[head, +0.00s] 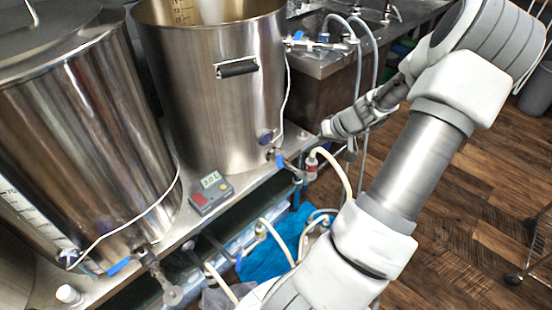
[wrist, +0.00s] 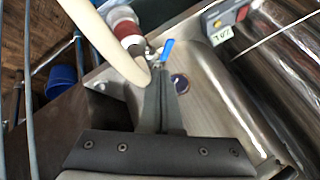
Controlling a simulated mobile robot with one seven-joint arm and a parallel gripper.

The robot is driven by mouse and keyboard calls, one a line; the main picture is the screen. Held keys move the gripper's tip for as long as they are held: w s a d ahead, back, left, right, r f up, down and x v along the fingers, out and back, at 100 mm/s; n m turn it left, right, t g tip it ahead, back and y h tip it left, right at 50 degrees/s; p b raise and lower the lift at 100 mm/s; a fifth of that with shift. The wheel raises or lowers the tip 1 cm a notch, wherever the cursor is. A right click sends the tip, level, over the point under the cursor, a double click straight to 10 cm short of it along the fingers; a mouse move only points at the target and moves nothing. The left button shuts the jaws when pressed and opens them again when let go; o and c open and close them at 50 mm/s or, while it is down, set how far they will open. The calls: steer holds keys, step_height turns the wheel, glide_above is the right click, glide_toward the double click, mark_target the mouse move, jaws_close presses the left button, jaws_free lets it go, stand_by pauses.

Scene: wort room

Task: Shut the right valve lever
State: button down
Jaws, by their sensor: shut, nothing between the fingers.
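The right kettle (head: 215,95) has a valve low on its right side with a short blue lever (head: 279,161). In the wrist view the blue lever (wrist: 167,49) stands tilted just beyond my fingertips, beside a metal fitting. My gripper (head: 326,129) comes in from the right, a little right of the valve. In the wrist view my gripper (wrist: 159,75) has its dark fingers together, with nothing between them. I cannot tell whether the tips touch the lever or valve. A red hose fitting (wrist: 125,28) with a cream hose (wrist: 105,45) is left of the lever.
A left kettle (head: 85,130) has its own blue-levered valve (head: 120,266). A grey controller (head: 211,193) sits on the metal stand between them. A cream hose (head: 335,165) runs near the right valve. A sink counter (head: 335,62) stands behind. Wooden floor is open at right.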

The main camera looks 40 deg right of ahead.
mark_target(279, 158)
steer(key=b+x, duration=0.2)
steer(key=x, duration=0.8)
steer(key=shift+b, duration=0.35)
steer(key=shift+f+m, duration=0.1)
steer(key=shift+m, duration=0.3)
steer(key=shift+a+m+h+b, duration=0.2)
steer(key=shift+m+h+b, duration=0.1)
steer(key=shift+h, duration=0.1)
